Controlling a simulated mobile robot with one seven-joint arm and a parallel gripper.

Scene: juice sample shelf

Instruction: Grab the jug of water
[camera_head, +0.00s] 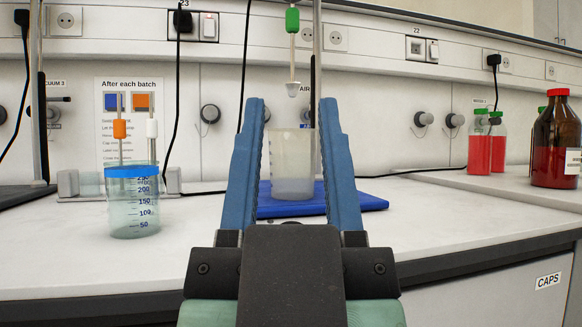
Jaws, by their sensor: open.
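A translucent plastic jug (291,160) with cloudy contents in its lower part stands upright on a blue mat (362,200). It shows between the two blue fingers of my gripper (285,115), which are spread wide apart and empty. The fingers hide the sides of the mat near the jug. I cannot tell whether the fingertips reach the jug's depth; no contact is visible. A second clear jug (133,215) with a blue rim band and volume marks stands to the left, with an orange and a white probe in it.
A probe with a green top (292,20) hangs above the jug beside a metal rod. Red-filled bottles (479,150) and a dark brown bottle (556,125) stand at the right. Black cables run down the wall. The counter front edge (480,258) is clear.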

